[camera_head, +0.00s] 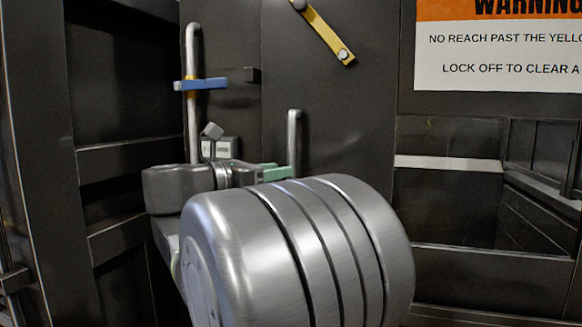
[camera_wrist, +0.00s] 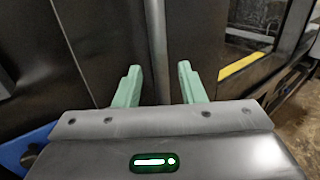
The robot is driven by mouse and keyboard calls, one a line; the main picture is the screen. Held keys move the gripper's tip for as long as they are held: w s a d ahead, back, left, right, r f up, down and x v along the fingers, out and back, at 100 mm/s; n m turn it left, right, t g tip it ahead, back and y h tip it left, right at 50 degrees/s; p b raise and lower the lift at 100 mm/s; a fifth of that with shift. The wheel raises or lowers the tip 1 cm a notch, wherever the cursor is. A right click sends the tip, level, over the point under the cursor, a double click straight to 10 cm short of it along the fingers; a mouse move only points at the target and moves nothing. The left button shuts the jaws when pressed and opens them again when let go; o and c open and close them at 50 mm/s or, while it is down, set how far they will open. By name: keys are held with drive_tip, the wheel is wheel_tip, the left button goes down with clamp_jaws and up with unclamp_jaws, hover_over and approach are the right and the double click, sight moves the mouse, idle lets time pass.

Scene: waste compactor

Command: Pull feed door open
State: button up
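The feed door appears to be the dark panel (camera_head: 350,125) behind my arm. A short upright silver handle (camera_head: 294,135) stands in front of it, its lower end hidden by my arm. My gripper (camera_head: 275,172) has pale green fingers and is at the handle's lower part. In the wrist view, my gripper (camera_wrist: 160,86) is open, with one finger on each side of the upright silver bar (camera_wrist: 157,45). The fingers look apart from the bar; how deep it sits between them is unclear.
A longer upright bar (camera_head: 193,120) with a blue clamp (camera_head: 205,84) stands at left. A yellow link (camera_head: 325,32) slants above the handle. A warning sign (camera_head: 500,50) is at upper right, above an opening (camera_head: 450,205). A yellow strip (camera_wrist: 243,66) shows in the wrist view.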

drive_tip(key=shift+x, duration=2.45)
clamp_jaws()
